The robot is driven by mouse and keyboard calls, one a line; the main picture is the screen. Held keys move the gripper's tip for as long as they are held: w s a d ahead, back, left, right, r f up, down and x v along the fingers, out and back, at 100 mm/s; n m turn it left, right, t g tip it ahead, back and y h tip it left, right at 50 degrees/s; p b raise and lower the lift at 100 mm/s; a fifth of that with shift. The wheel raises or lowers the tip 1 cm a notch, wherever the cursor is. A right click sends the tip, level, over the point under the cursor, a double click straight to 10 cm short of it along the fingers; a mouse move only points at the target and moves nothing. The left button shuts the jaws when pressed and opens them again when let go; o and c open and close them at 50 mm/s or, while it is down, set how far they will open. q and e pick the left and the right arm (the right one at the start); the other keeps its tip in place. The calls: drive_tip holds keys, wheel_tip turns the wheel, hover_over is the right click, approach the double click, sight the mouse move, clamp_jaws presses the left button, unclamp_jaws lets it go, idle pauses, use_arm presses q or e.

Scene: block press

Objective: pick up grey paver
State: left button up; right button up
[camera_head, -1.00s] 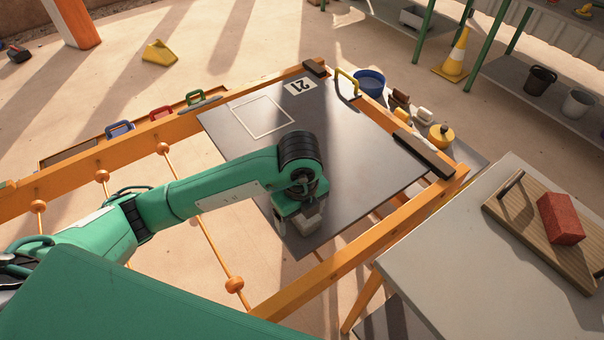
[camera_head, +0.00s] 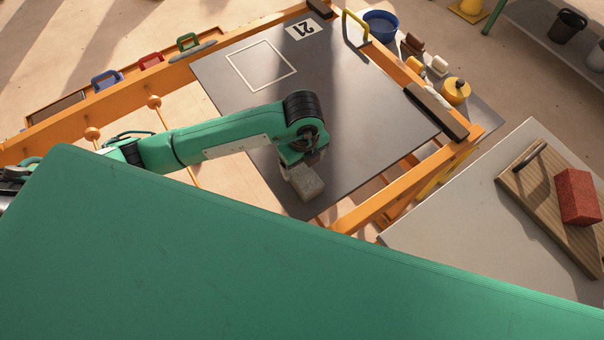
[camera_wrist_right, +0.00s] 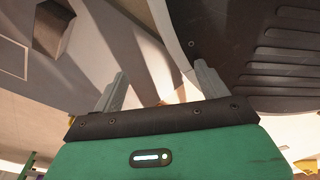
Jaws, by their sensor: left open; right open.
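The grey paver (camera_head: 308,184) is a small pale block at the near edge of the dark plate (camera_head: 370,130) in the head view. My left gripper (camera_head: 296,174) is over it, pointing down, and partly hides it. The jaws are open, their tips are hard to make out, and I cannot tell whether they touch the paver. My right gripper (camera_wrist_right: 160,90) shows in its wrist view, open with nothing between its fingers. I cannot tell what the brownish-grey block at the upper left of that view is.
A red brick (camera_head: 578,197) lies on a wooden board with a handle (camera_head: 542,205) on the grey table (camera_head: 460,215) at right. The plate has a white square outline (camera_head: 262,66) and a "21" label (camera_head: 306,29). An orange frame (camera_head: 380,205) surrounds the plate. Small tools stand behind it.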

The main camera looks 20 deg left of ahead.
sight(302, 172)
use_arm(q)
drive_tip(key=shift+s+a+f+p, duration=0.1)
drive_tip(key=shift+s+f+p, duration=0.05)
drive_tip(key=shift+f, duration=0.4)
drive_tip(key=shift+s+f+p, duration=0.1)
drive_tip(key=shift+f+p, duration=0.05)
drive_tip(key=shift+f, duration=0.35)
wheel_tip(302, 172, down, 2)
drive_tip(key=shift+f, duration=0.5)
use_arm(e)
drive_tip(key=shift+s+a, duration=0.25)
drive_tip(key=shift+s, duration=0.3)
drive_tip(key=shift+s+a, duration=0.25)
drive_tip(key=shift+s, duration=0.25)
use_arm(q)
drive_tip(key=shift+c, duration=0.4)
use_arm(e)
drive_tip(key=shift+w, duration=0.1)
use_arm(q)
drive_tip(key=c, duration=1.5)
drive_tip(key=shift+r, duration=0.1)
drive_tip(key=shift+c, duration=0.6)
use_arm(e)
drive_tip(key=shift+w+d, duration=0.3)
drive_tip(key=shift+d, duration=0.35)
